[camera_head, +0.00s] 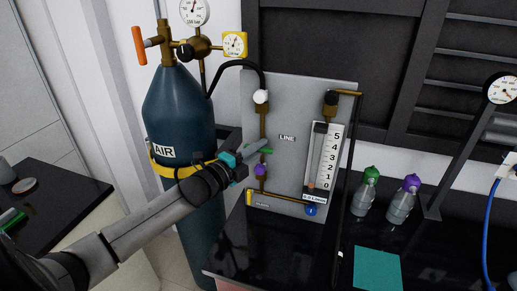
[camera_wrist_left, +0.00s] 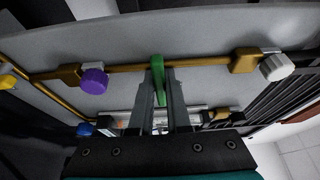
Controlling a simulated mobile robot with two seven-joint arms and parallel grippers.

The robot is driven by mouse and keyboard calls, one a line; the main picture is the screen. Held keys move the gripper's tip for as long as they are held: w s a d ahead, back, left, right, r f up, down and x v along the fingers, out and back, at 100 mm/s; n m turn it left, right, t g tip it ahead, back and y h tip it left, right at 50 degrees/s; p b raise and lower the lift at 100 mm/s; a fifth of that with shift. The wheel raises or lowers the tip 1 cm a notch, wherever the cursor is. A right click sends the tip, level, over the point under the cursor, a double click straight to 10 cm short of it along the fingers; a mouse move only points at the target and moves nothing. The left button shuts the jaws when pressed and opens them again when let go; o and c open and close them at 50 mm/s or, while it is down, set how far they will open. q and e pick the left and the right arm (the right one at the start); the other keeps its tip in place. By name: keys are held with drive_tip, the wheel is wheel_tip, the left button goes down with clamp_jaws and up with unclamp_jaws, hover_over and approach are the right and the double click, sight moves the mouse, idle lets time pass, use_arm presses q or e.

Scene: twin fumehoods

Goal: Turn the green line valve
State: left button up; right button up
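The green line valve handle (camera_head: 265,150) is on the brass line of the grey panel, beside the LINE label (camera_head: 287,138). My left gripper (camera_head: 246,153) reaches in from the left, its fingers at the handle. In the left wrist view the green handle (camera_wrist_left: 157,75) lies between the two fingertips of the left gripper (camera_wrist_left: 160,88). The fingers are close together, with the handle filling the narrow gap, so the gripper looks shut on it. The fingers hide part of the handle. My right gripper is not in view.
A purple knob (camera_head: 261,170) sits below the handle and a white knob (camera_head: 261,97) above it. A flowmeter (camera_head: 322,165) stands to the right. The blue AIR cylinder (camera_head: 175,110) is close to my left arm. Two bottles (camera_head: 367,192) (camera_head: 403,203) stand right of the panel.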

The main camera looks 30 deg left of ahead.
use_arm(q)
clamp_jaws()
idle(0.3)
drive_tip(key=n+t+b, duration=0.1)
drive_tip(key=n, duration=0.2)
drive_tip(key=shift+f, duration=0.1)
drive_tip(key=n+t+y, duration=0.1)
drive_tip(key=n, duration=0.2)
drive_tip(key=n+t+b, duration=0.1)
drive_tip(key=n, duration=0.2)
drive_tip(key=shift+y, duration=0.4)
drive_tip(key=n+y, duration=0.1)
drive_tip(key=n, duration=0.1)
drive_tip(key=n+t, duration=0.1)
drive_tip(key=n, duration=0.2)
drive_tip(key=shift+y+b, duration=0.3)
drive_tip(key=shift+y, duration=0.1)
drive_tip(key=shift+n+y, duration=0.85)
drive_tip(key=shift+n, duration=0.8)
drive_tip(key=shift+n+y, duration=0.85)
drive_tip(key=shift+n, duration=0.8)
